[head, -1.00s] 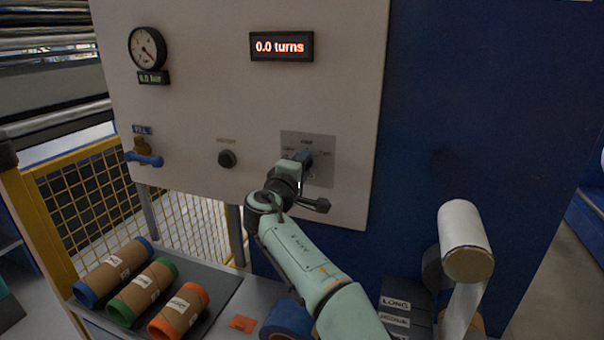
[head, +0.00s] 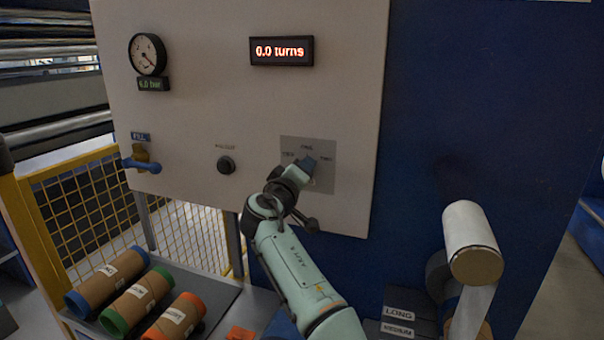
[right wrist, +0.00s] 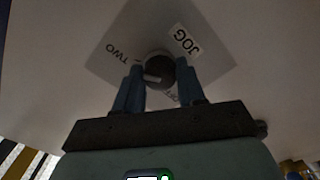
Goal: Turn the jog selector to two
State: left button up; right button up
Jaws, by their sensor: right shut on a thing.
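The jog selector is a small dark round knob (right wrist: 160,68) on a grey square plate (head: 322,180) on the pale panel. In the right wrist view the plate (right wrist: 205,62) carries the label TWO on the left, a white JOG label at upper right and a partly hidden label below. My right gripper (head: 306,166) is at the plate. Its two blue fingers (right wrist: 159,82) are shut on the knob, one on each side. A pale mark shows on the knob's lower left. In the head view the gripper hides the knob. My left gripper is out of view.
A black push knob (head: 226,165), a blue-handled valve (head: 141,165) and a round gauge (head: 147,55) are left of the plate. A display (head: 281,51) above reads 0.0 turns. Cardboard rolls (head: 137,300) lie below left; a white roll (head: 470,235) projects at right.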

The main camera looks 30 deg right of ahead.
dwell(0.3)
jog(key=o, duration=1.1)
jog(key=shift+c, duration=0.2)
pick_arm(q)
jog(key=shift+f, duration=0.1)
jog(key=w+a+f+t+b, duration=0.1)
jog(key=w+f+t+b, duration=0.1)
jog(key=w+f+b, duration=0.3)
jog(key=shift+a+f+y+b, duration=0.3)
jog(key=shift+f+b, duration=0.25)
jog(key=shift+b, duration=0.15)
pick_arm(e)
jog(key=v, duration=1.3)
jog(key=shift+s, duration=0.15)
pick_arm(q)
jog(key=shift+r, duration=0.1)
pick_arm(e)
jog(key=shift+r, duration=0.15)
